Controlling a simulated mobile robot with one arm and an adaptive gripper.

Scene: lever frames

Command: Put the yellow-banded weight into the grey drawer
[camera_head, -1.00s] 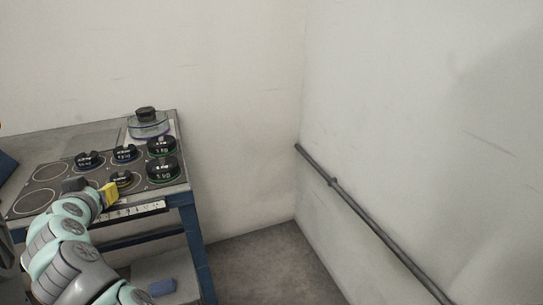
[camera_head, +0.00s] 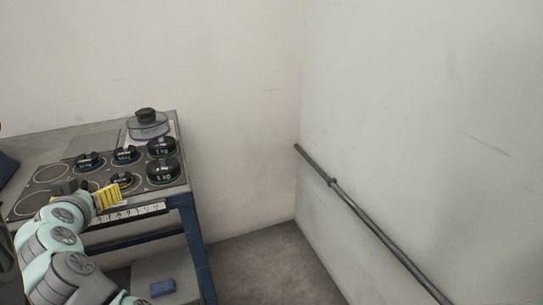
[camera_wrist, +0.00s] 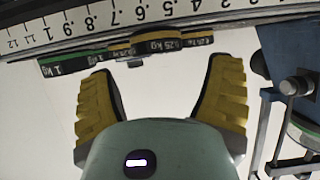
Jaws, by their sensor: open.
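The yellow-banded weight (camera_head: 122,180) is a small dark disc at the front of the table's dark mat. In the wrist view the yellow-banded weight (camera_wrist: 150,42) is marked 0.25 kg and appears just beyond my fingers, beside a ruler strip. My gripper (camera_head: 107,196) is at the table's front edge, just left of and in front of that weight. In the wrist view my gripper (camera_wrist: 163,82) has its two yellow ridged fingers wide apart with nothing between them. I cannot make out the grey drawer in either view.
Green-banded 1 kg weights (camera_head: 163,171) stand right of the yellow-banded one, and blue-banded weights (camera_head: 88,160) stand behind. A glass dish with a dark knob (camera_head: 147,124) is at the back. A blue block (camera_head: 162,287) lies on the lower shelf. Empty circles are at left.

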